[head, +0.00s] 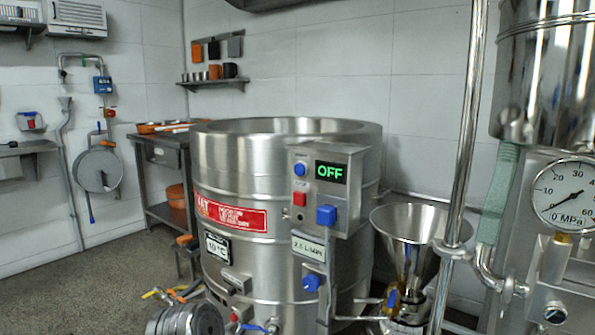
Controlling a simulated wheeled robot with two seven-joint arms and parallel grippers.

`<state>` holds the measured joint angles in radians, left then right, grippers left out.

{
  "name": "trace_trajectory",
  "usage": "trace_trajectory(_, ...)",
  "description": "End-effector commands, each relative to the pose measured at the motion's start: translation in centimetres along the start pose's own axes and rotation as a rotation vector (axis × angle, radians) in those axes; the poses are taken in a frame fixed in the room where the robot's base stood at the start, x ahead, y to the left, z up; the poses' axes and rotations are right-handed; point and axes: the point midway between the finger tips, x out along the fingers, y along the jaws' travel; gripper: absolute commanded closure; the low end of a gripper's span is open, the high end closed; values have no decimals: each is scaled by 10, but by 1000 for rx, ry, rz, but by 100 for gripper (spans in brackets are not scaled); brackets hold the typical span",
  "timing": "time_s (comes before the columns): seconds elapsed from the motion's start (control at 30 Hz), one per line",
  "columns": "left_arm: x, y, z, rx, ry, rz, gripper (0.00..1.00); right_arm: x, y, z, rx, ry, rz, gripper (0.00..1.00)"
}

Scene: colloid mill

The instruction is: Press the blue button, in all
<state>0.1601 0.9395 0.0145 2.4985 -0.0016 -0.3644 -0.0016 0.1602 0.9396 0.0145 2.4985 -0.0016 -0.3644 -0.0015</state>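A grey control box (328,190) is mounted on the front right of a large steel vessel (250,170). On its face is a round blue button (299,169), with a red square button (299,198) below it. A display (331,172) beside the blue button reads OFF in green. A larger blue block-like part (326,215) sits at the box's lower right; I cannot tell whether it is a button or a switch. A blue knob (311,283) is lower on the vessel. Neither of my grippers shows in the head view.
A steel funnel (408,225) stands right of the vessel. A vertical pipe (463,150) and a pressure gauge (563,195) reading near 0 MPa are further right. A steel table (165,155) stands behind left. Floor (80,270) is open at the left.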

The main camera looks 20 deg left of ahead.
Motion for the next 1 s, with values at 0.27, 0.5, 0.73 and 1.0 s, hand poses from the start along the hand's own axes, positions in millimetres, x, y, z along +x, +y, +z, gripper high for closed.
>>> trace_trajectory(0.27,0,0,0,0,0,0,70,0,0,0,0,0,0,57)
trace_trajectory(0.5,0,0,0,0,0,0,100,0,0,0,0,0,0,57)
trace_trajectory(0.73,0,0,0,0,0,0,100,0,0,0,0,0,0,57)
trace_trajectory(1.0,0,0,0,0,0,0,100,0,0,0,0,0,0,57)
